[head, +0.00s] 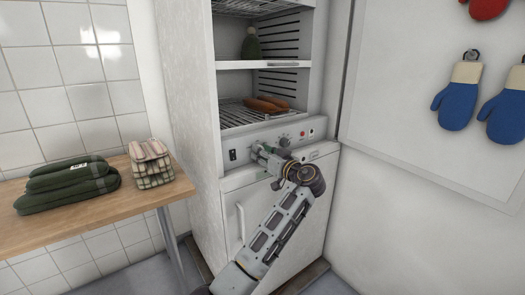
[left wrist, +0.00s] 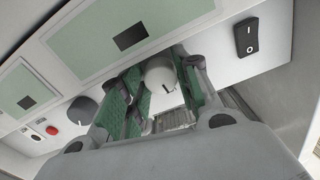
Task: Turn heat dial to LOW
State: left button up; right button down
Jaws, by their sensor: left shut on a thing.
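My left gripper (head: 262,151) is at the control panel on the front of the tall white cabinet (head: 188,90). In the left wrist view its green-padded fingers stand on either side of a pale round dial (left wrist: 160,72) with a small dark mark, and it is shut on this dial. Labels are too small to read, so I cannot tell which setting the mark points to. A second, dark dial (left wrist: 82,112) is apart from the fingers; it also shows in the head view (head: 285,141). My right gripper is not in view.
A black rocker switch (left wrist: 249,37) and a red button (left wrist: 52,130) flank the dials. Open shelves (head: 245,65) are above the panel. A wooden table (head: 100,205) with folded green cloths (head: 68,187) stands left. Blue mitts (head: 456,105) hang on the right.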

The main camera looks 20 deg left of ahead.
pick_arm(q)
jog(key=shift+m+p, duration=0.6)
jog(key=o, duration=1)
jog(key=shift+d, duration=0.15)
jog(key=shift+v, duration=3.65)
jog(key=shift+s, duration=0.1)
